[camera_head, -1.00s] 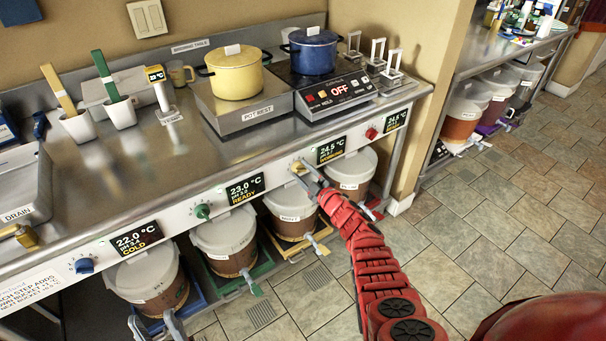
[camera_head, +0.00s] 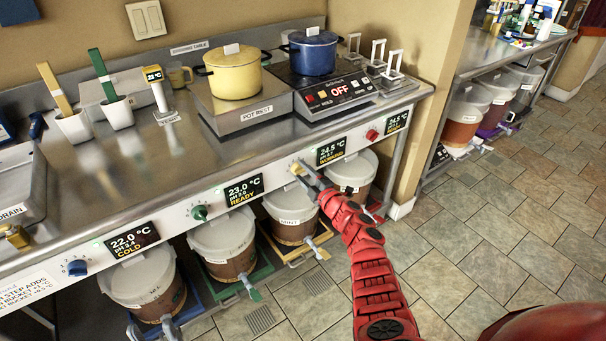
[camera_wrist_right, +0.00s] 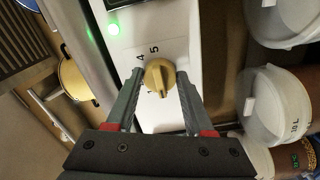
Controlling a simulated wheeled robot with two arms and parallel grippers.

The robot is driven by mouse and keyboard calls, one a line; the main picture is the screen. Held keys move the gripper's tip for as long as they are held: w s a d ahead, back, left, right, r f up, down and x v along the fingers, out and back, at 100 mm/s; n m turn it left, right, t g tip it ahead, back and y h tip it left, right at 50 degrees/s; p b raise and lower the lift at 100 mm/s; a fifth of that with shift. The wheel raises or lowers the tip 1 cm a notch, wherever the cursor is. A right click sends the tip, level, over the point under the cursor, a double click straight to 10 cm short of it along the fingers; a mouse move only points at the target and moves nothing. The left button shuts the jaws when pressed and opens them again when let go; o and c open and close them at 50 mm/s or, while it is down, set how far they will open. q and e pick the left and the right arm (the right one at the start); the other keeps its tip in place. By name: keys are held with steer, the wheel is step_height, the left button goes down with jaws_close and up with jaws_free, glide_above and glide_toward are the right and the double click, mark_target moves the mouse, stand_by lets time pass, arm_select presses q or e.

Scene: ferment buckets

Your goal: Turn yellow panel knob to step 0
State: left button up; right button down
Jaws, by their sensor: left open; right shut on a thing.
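My right gripper (camera_head: 308,172) is shut on the knob, with a finger (camera_wrist_right: 159,92) on each side. My left gripper (camera_head: 153,326) is open and empty at the bottom left, in front of the leftmost bucket.
A green knob (camera_head: 199,213), a blue knob (camera_head: 77,268) and a red knob (camera_head: 372,135) share the panel. Lidded buckets (camera_head: 222,237) stand below it. A yellow pot (camera_head: 234,78) and a blue pot (camera_head: 313,55) stand on the counter. The tiled floor (camera_head: 480,230) is clear.

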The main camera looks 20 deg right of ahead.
steer(key=shift+c, duration=1.4)
jaws_free()
steer(key=shift+s+d, duration=0.15)
steer(key=shift+s, duration=0.3)
steer(key=p+v, duration=0.1)
steer(key=v, duration=1.5)
steer(key=shift+s+p, duration=0.25)
steer(key=shift+p, duration=0.05)
steer(key=shift+f, duration=0.1)
